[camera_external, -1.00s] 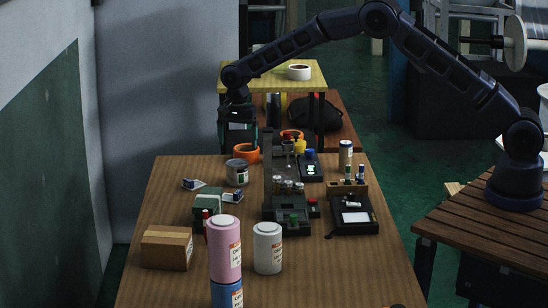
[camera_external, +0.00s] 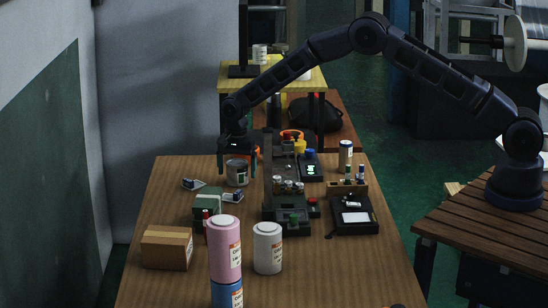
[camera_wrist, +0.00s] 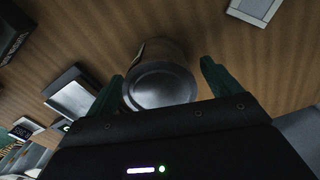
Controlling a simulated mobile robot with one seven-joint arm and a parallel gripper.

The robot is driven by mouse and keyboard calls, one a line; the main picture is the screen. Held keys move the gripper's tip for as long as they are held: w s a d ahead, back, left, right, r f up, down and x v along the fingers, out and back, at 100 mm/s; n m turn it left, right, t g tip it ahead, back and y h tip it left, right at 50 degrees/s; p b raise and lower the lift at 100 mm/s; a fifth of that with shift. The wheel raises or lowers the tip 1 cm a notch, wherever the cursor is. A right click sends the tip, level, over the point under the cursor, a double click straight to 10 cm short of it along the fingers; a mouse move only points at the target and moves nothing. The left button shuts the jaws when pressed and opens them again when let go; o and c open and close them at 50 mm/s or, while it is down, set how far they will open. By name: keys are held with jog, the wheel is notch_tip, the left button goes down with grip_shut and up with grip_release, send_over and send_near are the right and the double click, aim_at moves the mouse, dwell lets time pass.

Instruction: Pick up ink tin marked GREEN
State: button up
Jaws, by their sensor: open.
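A grey metal ink tin (camera_external: 237,177) with a small label stands upright on the wooden table, left of the middle; the lettering is too small to read. My gripper (camera_external: 237,165) is open and pointing down over it, with a finger on each side of its upper part. In the wrist view, the tin (camera_wrist: 160,86) shows its round lid between the two green fingers of my gripper (camera_wrist: 162,75). I cannot tell whether either finger touches it.
A cardboard box (camera_external: 167,248) is nearer.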

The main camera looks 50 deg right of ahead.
jog(key=shift+f, duration=0.25)
jog(key=c, duration=1.3)
jog(key=shift+r, duration=0.15)
